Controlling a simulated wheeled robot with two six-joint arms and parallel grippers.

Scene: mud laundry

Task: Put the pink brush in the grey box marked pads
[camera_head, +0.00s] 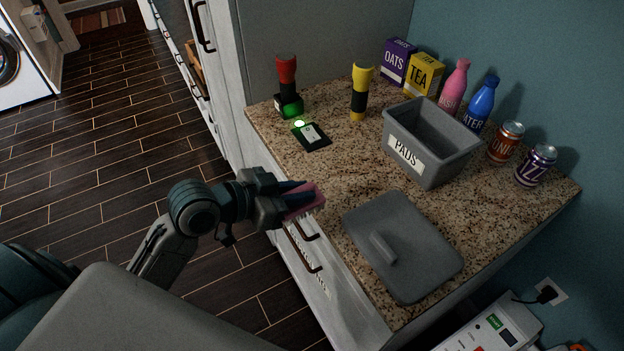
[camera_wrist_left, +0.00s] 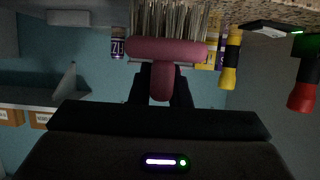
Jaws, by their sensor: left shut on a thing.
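The pink brush (camera_head: 303,198) is held between the fingers of my left gripper (camera_head: 290,196) near the front edge of the counter, left of the grey lid. In the left wrist view the brush (camera_wrist_left: 165,50) fills the top middle, its pale bristles pointing up in the picture, with the dark fingers on its handle. The grey box marked PADS (camera_head: 430,140) stands open on the counter, to the right of and beyond the gripper. Its visible inside looks empty. My right gripper is not in view.
A grey lid (camera_head: 403,245) lies flat on the counter in front of the box. A red flashlight (camera_head: 287,85), a yellow flashlight (camera_head: 361,92) and a small black device (camera_head: 311,136) are at the left. Cartons, bottles and cans (camera_head: 505,142) line the back. Bare counter lies left of the box.

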